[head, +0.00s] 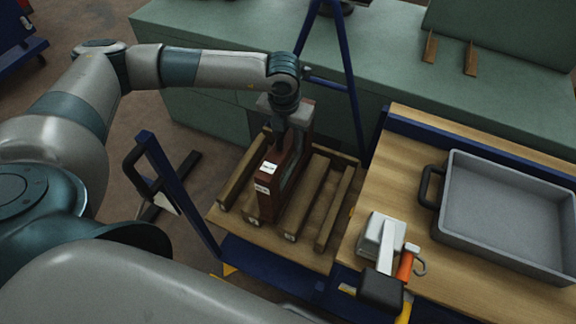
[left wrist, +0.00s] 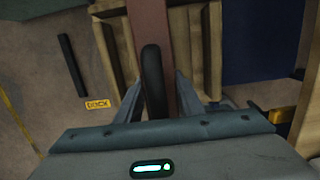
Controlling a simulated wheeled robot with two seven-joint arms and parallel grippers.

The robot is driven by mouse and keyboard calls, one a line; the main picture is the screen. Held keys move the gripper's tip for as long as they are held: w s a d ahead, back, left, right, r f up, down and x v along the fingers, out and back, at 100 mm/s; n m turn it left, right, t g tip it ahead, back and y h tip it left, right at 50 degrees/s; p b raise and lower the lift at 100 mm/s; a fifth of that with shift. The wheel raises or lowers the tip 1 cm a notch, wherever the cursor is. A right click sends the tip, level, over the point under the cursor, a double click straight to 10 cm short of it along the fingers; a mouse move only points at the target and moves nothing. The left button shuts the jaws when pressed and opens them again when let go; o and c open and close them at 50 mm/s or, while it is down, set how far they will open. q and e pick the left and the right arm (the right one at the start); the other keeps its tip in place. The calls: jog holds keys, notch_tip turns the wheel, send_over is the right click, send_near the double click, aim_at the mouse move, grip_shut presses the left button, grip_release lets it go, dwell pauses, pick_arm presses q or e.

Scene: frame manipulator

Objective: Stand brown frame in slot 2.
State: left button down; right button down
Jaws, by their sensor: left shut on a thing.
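The brown frame (head: 297,160) stands upright in the head view, with white labels on its near end. My left gripper (head: 279,130) is over its top and shut on it. In the left wrist view, the brown frame (left wrist: 151,22) runs between the two fingers (left wrist: 158,97), with a dark rounded bar in front of it. The wooden rack (head: 225,216) has several parallel rails, and the frame is between two middle rails. I cannot tell whether its lower edge rests on the rack's base. My right gripper is not in view.
A wooden table (head: 455,270) to the right holds a grey tray (head: 505,205) and a white, orange and black tool (head: 382,240). Blue posts (head: 180,190) rise beside the rack. A green counter (head: 230,40) is behind. The rightmost gap between rails looks empty.

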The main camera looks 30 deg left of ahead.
pick_arm(q)
notch_tip(320, 180, down, 4)
jog(key=shift+f, duration=0.2)
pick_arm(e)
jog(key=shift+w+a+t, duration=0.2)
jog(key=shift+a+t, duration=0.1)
pick_arm(q)
notch_tip(320, 180, down, 4)
jog(key=shift+r+p, duration=0.15)
jog(key=shift+p, duration=0.35)
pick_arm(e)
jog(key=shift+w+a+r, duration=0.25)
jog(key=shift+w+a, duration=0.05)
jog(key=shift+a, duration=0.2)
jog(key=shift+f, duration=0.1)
